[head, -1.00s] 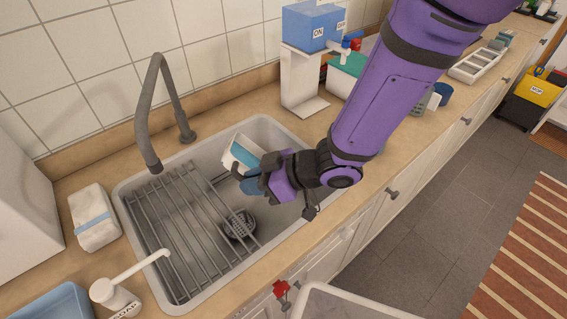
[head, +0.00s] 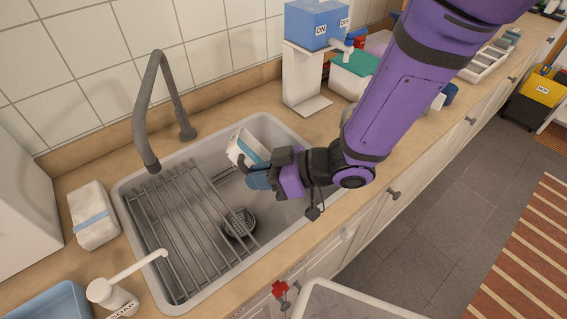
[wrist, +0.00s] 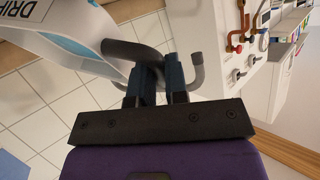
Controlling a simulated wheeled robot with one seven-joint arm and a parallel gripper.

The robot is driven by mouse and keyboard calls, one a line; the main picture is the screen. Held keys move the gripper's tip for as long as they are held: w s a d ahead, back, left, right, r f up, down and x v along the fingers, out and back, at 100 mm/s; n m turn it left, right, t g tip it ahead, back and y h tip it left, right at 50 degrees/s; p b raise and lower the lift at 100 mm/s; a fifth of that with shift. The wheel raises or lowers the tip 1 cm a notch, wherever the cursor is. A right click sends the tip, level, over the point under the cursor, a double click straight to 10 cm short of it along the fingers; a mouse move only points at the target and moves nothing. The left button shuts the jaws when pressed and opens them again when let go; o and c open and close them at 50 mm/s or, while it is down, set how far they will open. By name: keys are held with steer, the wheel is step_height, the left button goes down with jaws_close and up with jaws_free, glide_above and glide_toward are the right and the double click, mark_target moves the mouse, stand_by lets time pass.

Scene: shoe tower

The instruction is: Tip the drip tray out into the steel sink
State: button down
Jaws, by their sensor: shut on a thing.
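The drip tray (head: 246,146) is a white box with blue water or lining inside. My gripper (head: 252,172) is shut on it and holds it tilted over the right part of the steel sink (head: 283,134). In the wrist view the drip tray (wrist: 72,40) shows at the upper left with part of its "DRIP" label, and my gripper's fingers (wrist: 160,82) are close together at its edge. The sink's drain strainer (head: 238,223) lies below and left of the tray. My gripper hides part of the tray.
A grey wire rack (head: 180,230) covers the sink's left half. The tall grey tap (head: 150,110) stands behind it. A blue dispenser (head: 315,26) on a white stand is at the back right. A soap pump (head: 112,296) stands at the front left.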

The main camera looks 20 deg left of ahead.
steer(key=shift+w+d+r+m+g+y, duration=0.3)
steer(key=shift+w+d+r+y, duration=0.3)
steer(key=shift+w+d+y, duration=0.15)
stand_by(0.4)
steer(key=shift+a, duration=0.1)
steer(key=shift+w+r+y, duration=0.1)
steer(key=shift+y, duration=0.25)
